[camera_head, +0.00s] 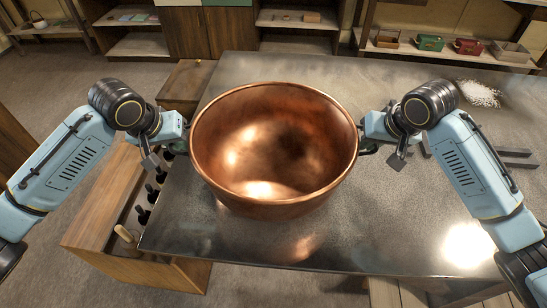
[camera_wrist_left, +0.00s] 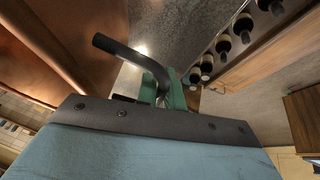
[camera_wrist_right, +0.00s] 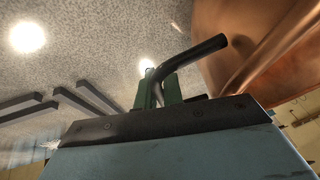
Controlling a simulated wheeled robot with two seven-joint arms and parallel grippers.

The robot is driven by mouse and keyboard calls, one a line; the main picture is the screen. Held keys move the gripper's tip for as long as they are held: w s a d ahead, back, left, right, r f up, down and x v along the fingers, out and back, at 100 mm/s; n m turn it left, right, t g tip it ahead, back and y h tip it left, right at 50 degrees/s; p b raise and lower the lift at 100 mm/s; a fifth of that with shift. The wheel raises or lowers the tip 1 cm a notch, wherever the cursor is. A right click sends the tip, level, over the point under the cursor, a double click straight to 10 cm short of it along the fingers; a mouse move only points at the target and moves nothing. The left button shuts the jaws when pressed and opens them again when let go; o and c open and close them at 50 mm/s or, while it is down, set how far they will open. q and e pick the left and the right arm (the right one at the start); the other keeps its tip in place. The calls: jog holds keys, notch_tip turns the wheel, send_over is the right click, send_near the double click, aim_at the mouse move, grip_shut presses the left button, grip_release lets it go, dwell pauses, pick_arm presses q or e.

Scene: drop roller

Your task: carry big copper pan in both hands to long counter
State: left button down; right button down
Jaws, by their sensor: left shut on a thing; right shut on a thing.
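The big copper pan (camera_head: 275,145) is upright and empty, over the grey counter top (camera_head: 370,235) in the head view. I cannot tell whether its base touches the top. My left gripper (camera_head: 178,147) is shut on the pan's left handle; the dark handle bar (camera_wrist_left: 120,50) shows between its green fingers (camera_wrist_left: 165,92) in the left wrist view. My right gripper (camera_head: 368,148) is shut on the right handle; that dark bar (camera_wrist_right: 205,48) shows at its fingers (camera_wrist_right: 160,90) in the right wrist view. The pan's underside is hidden in the head view.
A wooden rack with several dark bottles (camera_head: 149,197) stands along the counter's left edge. Dark bars (camera_head: 515,153) and a white grainy pile (camera_head: 478,94) lie on the counter at the right. The counter in front of the pan is clear. Shelves (camera_head: 455,53) stand behind.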

pick_arm(q)
jog(key=shift+w+r, duration=0.15)
jog(key=shift+r, duration=0.1)
pick_arm(e)
jog(key=shift+w+r, duration=0.15)
jog(key=shift+r, duration=0.1)
